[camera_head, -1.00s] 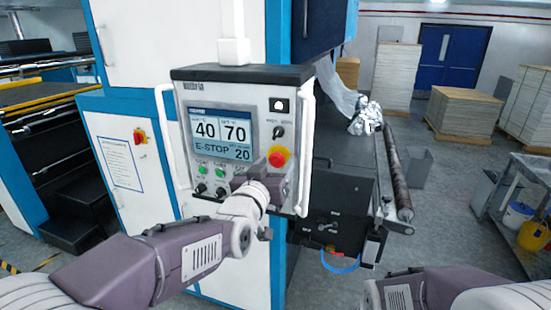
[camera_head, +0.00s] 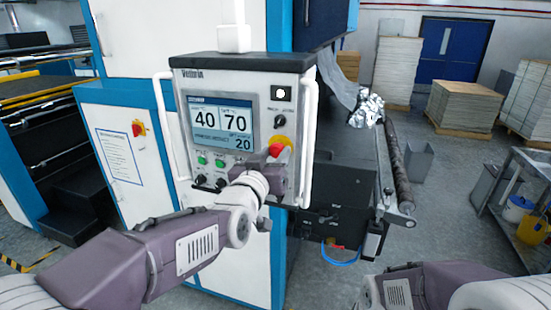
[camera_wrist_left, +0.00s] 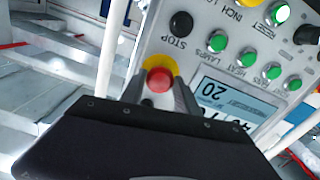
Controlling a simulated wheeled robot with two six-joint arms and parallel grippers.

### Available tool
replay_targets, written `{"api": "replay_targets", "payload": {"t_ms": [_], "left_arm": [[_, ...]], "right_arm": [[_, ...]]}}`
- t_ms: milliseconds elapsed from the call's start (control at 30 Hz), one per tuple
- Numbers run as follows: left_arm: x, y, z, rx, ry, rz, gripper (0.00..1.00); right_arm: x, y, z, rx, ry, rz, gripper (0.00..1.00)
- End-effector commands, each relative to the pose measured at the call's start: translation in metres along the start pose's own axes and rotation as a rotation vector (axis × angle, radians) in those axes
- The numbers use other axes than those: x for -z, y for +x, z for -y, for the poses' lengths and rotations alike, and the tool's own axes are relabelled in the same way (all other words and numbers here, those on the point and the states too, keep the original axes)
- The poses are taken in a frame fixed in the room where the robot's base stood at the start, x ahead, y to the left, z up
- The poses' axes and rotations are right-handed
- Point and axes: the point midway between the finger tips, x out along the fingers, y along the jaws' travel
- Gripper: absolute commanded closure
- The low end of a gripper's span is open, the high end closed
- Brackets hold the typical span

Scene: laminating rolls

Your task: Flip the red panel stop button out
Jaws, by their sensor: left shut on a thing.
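The red stop button (camera_head: 276,150) sits on a yellow surround at the lower right of the control panel (camera_head: 243,173). In the left wrist view the red button (camera_wrist_left: 159,80) shows between the fingers, with its yellow surround (camera_wrist_left: 160,63) behind it. My left gripper (camera_head: 272,163) reaches up to the panel and is shut on the button; the gripper body hides the button's lower part in the head view. My right arm shows at the lower right of the head view, but its gripper is out of the picture.
The panel screen (camera_head: 222,122) reads 40, 70 and 20, with a small line of text. Knobs and green buttons (camera_head: 219,163) sit close to my left gripper. White handles (camera_head: 307,140) flank the panel. A dark roller (camera_head: 397,165) stands to the right.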

Motion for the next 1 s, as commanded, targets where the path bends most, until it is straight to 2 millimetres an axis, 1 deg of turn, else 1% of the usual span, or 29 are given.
{"api": "replay_targets", "payload": {"t_ms": [67,100,167,200,467,567,667,800,867,900,933,1000], "left_arm": [[-0.002,0.000,0.000,0.000,0.001,0.007,1.00],[-0.002,0.000,0.000,0.000,0.001,0.007,0.60],[-0.002,0.000,0.000,0.000,0.001,0.007,0.43],[-0.002,0.000,0.000,0.000,0.001,0.006,0.41],[-0.001,0.000,0.000,0.000,0.001,0.005,0.41],[-0.002,-0.006,0.000,-0.001,0.001,0.003,0.41],[-0.004,-0.021,0.000,-0.002,0.000,0.001,0.41],[-0.003,-0.055,0.000,-0.003,-0.002,-0.002,0.41],[-0.002,-0.070,0.000,-0.003,0.000,-0.003,0.41],[0.005,-0.076,-0.001,-0.001,0.000,0.003,0.41],[0.010,-0.076,-0.002,0.003,0.002,0.008,0.41],[0.009,-0.080,-0.001,0.006,0.003,0.009,0.41]], "right_arm": [[0.000,-0.001,0.000,0.000,0.000,-0.001,0.64],[0.000,-0.001,0.000,0.000,0.000,-0.001,0.64],[0.000,-0.001,0.000,0.000,0.000,-0.001,0.64],[0.000,-0.001,0.000,0.000,0.000,-0.001,0.64],[0.000,-0.001,0.000,0.000,0.000,-0.001,0.64],[0.000,0.004,0.000,0.000,0.000,-0.001,0.64],[-0.001,0.014,0.000,0.000,0.000,-0.001,0.64],[-0.003,0.028,-0.001,0.000,0.000,0.000,0.64],[-0.003,0.031,-0.001,0.000,0.000,0.000,0.64],[-0.002,0.018,0.000,0.000,0.000,0.001,0.64],[-0.001,0.004,0.000,0.000,0.000,0.001,0.64],[0.002,-0.010,0.000,0.000,0.000,-0.001,0.64]]}}
